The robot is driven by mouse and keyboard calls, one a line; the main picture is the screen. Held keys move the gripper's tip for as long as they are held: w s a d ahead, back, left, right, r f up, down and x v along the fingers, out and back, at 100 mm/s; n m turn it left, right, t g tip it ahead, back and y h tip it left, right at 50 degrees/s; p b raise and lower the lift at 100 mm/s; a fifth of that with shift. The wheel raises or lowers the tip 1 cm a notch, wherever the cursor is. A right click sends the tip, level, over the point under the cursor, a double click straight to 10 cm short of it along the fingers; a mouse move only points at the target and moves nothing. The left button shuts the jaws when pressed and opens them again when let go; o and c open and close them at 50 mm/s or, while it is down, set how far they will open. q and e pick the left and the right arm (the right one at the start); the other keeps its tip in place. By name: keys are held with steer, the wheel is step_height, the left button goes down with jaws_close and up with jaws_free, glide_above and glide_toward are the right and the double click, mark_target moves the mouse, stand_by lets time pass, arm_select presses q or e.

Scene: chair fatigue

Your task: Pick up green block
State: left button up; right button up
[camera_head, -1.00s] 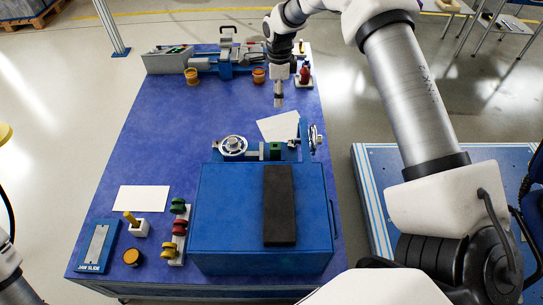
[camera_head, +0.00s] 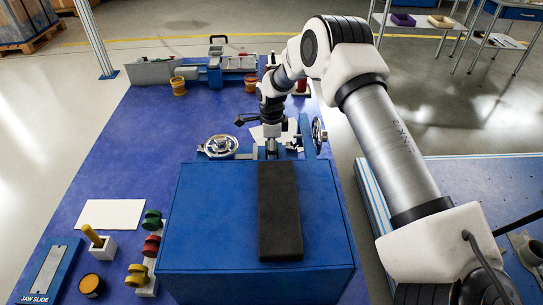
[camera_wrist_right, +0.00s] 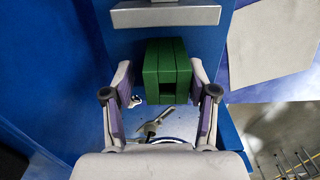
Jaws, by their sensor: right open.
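In the right wrist view the green block (camera_wrist_right: 166,66) sits in front of my right gripper (camera_wrist_right: 161,78). The block has a dark slot in its near face. The gripper is open, with one finger to the left of the block and one to the right; gaps show on both sides. In the head view my right gripper (camera_head: 271,150) points down at the fixture behind the blue box, and it hides the green block there. My left gripper is not in view.
A large blue box (camera_head: 210,225) with a black pad (camera_head: 279,210) stands just in front of the right gripper. Handwheels (camera_head: 220,146) flank the fixture. Red, green and yellow knobs (camera_head: 151,245) stand at the front left. The blue table's left middle is clear.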

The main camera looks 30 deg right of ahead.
step_height(320, 180, down, 2)
steer(key=shift+f, duration=0.2)
steer(key=shift+r, duration=0.1)
jaws_close()
